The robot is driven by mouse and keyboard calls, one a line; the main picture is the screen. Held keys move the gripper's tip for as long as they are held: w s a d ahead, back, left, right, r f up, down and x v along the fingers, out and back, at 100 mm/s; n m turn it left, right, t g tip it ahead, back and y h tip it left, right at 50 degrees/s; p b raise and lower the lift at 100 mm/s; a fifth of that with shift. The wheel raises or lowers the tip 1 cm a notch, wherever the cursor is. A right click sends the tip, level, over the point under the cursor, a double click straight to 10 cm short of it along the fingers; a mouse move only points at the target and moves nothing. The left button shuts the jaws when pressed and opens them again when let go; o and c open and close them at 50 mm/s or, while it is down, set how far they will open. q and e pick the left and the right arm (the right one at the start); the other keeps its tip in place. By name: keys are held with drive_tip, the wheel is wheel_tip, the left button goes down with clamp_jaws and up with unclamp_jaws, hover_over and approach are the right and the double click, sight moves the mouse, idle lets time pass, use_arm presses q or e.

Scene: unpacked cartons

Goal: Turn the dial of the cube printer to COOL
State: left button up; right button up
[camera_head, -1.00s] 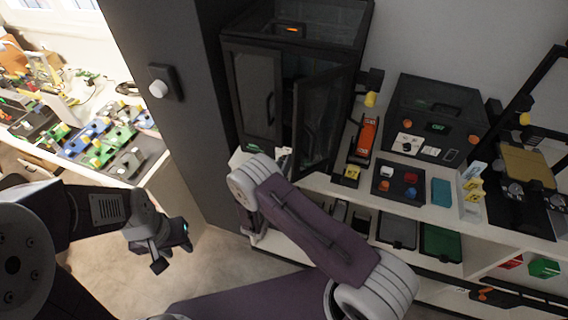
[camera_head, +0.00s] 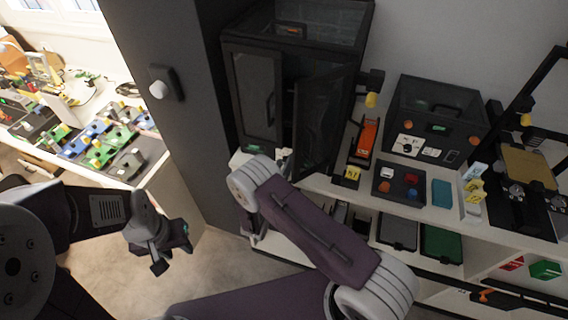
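A dark, box-shaped machine (camera_head: 462,103), which seems to be the cube printer, stands on the bench against the wall. Its front has a small green-lit display, orange parts and a white panel with a round dark dial (camera_head: 407,151); I cannot read the dial's labels or setting. My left gripper (camera_head: 174,258) is at lower left over the floor, far from the machine, with its fingers apart and nothing visible between them. My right arm crosses the lower middle in front of the bench. Its gripper is mostly hidden behind the arm, near the bench edge.
A tall black cabinet (camera_head: 257,95) with a glass door swung open stands left of the machine. A button tray (camera_head: 385,195), a teal block (camera_head: 441,193) and yellow-tagged items lie before it. Another machine (camera_head: 525,170) is at right. A dark column (camera_head: 190,130) separates the cluttered left table.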

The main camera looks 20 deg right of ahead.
drive_tip(key=b+v, duration=0.1)
drive_tip(key=v, duration=0.8)
drive_tip(key=shift+b, duration=0.4)
drive_tip(key=shift+s+a+f, duration=0.1)
